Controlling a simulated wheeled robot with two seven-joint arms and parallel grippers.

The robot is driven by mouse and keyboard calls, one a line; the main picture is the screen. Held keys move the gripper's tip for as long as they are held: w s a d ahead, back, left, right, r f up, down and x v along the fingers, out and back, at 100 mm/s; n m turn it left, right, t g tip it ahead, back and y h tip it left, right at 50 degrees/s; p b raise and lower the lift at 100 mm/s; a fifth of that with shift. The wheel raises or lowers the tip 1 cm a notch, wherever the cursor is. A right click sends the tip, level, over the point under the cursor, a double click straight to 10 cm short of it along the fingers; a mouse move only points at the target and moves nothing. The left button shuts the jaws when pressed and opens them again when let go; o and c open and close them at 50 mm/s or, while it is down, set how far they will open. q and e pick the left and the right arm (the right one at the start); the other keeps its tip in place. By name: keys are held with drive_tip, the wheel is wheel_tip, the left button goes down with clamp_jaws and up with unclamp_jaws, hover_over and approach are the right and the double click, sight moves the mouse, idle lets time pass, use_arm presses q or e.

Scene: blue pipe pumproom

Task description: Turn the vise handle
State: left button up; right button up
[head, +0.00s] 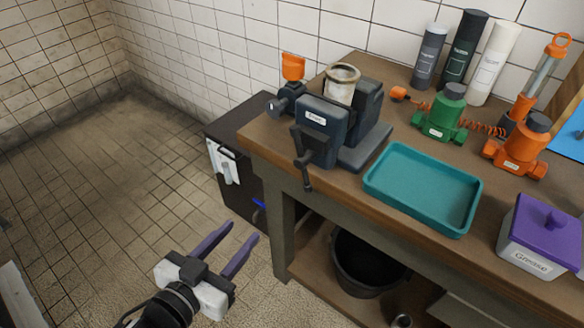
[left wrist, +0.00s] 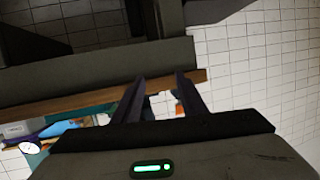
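A dark blue-grey vise (head: 325,127) stands on the near left corner of the wooden workbench. Its dark handle (head: 302,160) hangs at the front, tilted, with its lower end below the bench edge. A beige cylindrical object (head: 341,82) sits between the jaws. My left gripper (head: 239,240) is open and empty, with purple fingers, below and to the left of the handle and apart from it. In the left wrist view its dark fingers (left wrist: 157,82) are spread with nothing held between them. My right gripper is in neither view.
On the workbench (head: 345,181) are a teal tray (head: 375,183), green (head: 441,118) and orange (head: 519,150) pump-like units, several cylinders and a purple-lidded grease box (head: 541,237). A black bucket (head: 365,268) stands below.

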sight(298, 166)
use_arm(q)
drive_tip(key=d+r+m+h, duration=0.4)
drive_tip(key=d+r+h, duration=0.1)
drive_tip(key=r, duration=0.7)
drive_tip(key=shift+n+t, duration=0.3)
drive_tip(key=shift+t, duration=0.1)
drive_tip(key=p+x, duration=0.1)
drive_tip(key=x, duration=0.7)
drive_tip(key=shift+d+r+p, duration=0.2)
drive_tip(key=shift+p, duration=0.15)
drive_tip(key=shift+w+d+f, duration=0.1)
drive_tip(key=shift+w+d, duration=0.35)
drive_tip(key=shift+w, duration=0.05)
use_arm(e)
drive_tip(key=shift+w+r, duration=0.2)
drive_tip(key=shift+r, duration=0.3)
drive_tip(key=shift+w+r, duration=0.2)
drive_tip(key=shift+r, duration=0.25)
use_arm(q)
clamp_jaws()
